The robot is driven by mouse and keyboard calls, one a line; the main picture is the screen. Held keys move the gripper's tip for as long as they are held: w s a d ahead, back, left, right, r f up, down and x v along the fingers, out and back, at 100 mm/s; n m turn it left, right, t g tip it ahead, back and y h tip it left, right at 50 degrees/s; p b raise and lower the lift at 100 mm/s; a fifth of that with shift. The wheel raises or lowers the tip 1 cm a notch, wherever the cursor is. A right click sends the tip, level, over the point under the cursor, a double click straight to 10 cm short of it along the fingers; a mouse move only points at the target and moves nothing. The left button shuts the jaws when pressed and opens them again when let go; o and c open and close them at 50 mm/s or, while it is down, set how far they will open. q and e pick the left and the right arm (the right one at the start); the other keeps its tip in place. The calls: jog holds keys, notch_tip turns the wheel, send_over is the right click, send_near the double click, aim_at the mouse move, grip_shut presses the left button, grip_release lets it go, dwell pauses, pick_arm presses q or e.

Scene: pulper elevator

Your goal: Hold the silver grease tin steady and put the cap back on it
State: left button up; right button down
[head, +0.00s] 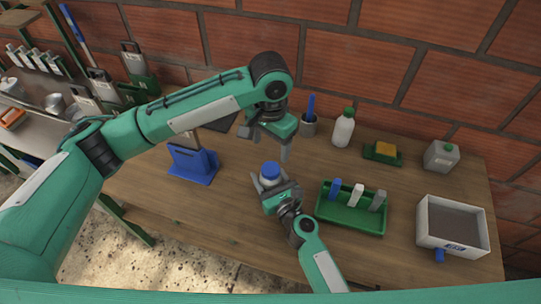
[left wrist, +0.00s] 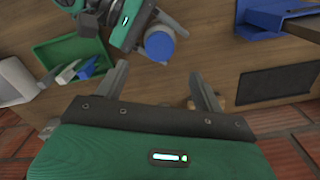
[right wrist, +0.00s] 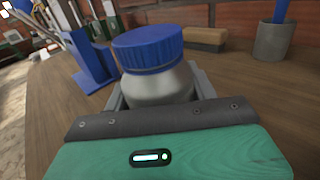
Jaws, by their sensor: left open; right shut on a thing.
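The silver grease tin (right wrist: 158,88) stands upright on the wooden table, and its body shows in the right wrist view. The blue cap (right wrist: 147,48) sits on top of the tin; I cannot tell whether it is screwed tight. The cap also shows in the head view (head: 270,170) and the left wrist view (left wrist: 160,43). My right gripper (head: 274,187) is shut around the tin's body, below the cap. My left gripper (head: 268,145) is open and empty, above and behind the cap, apart from it. Its two fingers point down towards the table.
A green tray (head: 350,218) with several upright pieces stands right of the tin. A blue stand (head: 195,164) is to the left. A grey cup (head: 309,127), white bottle (head: 343,131) and wooden brush (right wrist: 205,37) are behind. A grey-white bin (head: 453,244) is far right.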

pick_arm(q)
jog(key=shift+r, duration=1.5)
pick_arm(e)
jog(key=shift+c, duration=1.9)
grip_release()
jog(key=b+v, duration=0.3)
jog(key=v, duration=0.9)
jog(key=shift+s+f, duration=0.15)
pick_arm(q)
jog(key=shift+f+b, duration=0.3)
jog(key=shift+f, duration=1.45)
pick_arm(e)
jog(key=shift+v, duration=0.8)
